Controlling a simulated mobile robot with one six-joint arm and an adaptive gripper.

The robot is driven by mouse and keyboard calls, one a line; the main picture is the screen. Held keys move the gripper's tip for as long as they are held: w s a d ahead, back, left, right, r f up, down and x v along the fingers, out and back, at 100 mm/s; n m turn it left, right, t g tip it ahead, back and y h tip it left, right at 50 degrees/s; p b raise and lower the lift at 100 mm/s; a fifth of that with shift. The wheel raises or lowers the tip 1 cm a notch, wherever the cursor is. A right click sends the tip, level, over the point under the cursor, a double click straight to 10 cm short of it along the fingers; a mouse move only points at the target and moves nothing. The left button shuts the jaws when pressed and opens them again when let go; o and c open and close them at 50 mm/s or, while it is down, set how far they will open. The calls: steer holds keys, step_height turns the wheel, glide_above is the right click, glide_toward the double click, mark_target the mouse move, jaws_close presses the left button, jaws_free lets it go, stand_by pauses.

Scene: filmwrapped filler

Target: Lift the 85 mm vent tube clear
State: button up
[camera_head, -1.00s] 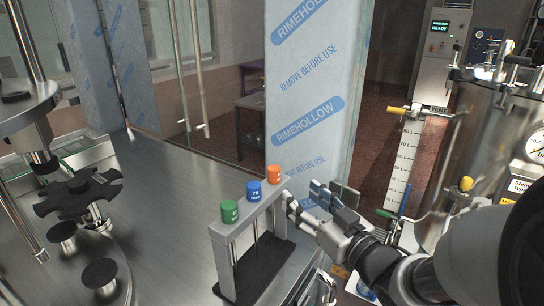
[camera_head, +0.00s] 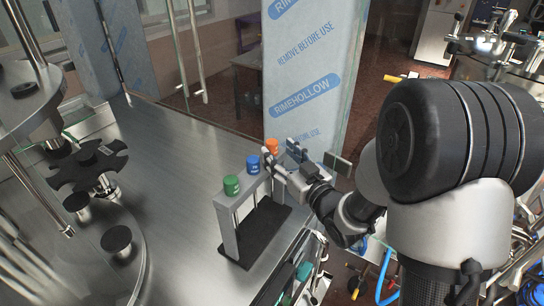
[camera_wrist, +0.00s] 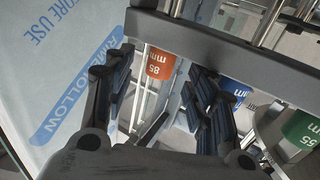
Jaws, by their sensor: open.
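The 85 mm vent tube has an orange cap (camera_head: 272,146) and sits at the far end of a small grey rack (camera_head: 229,232). Its cap shows the 85 mm mark in the wrist view (camera_wrist: 160,63). My gripper (camera_head: 283,154) is open, with its fingers either side of the orange cap in the wrist view (camera_wrist: 160,85). I cannot tell whether a finger touches the cap. The tube below the cap is mostly hidden in the head view. The blue 70 mm cap (camera_head: 253,164) and green 55 mm cap (camera_head: 231,186) stand in the same rack.
A film-wrapped post (camera_head: 305,75) stands close behind the rack. A round fixture with a dark notched disc (camera_head: 88,165) stands at the left. The steel bench top (camera_head: 175,165) between them is clear. Hoses and fittings crowd the lower right.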

mark_target(275, 149)
steer(key=p+x, duration=0.1)
steer(key=x, duration=0.3)
steer(key=shift+w+a+p, duration=0.25)
steer(key=shift+p, duration=0.05)
steer(key=c, duration=1.2)
step_height(275, 149, up, 28)
steer(key=p, duration=0.5)
steer(key=shift+p, duration=0.3)
steer(key=shift+f, duration=0.1)
steer(key=shift+f+b, duration=0.35)
steer(key=shift+f, duration=0.05)
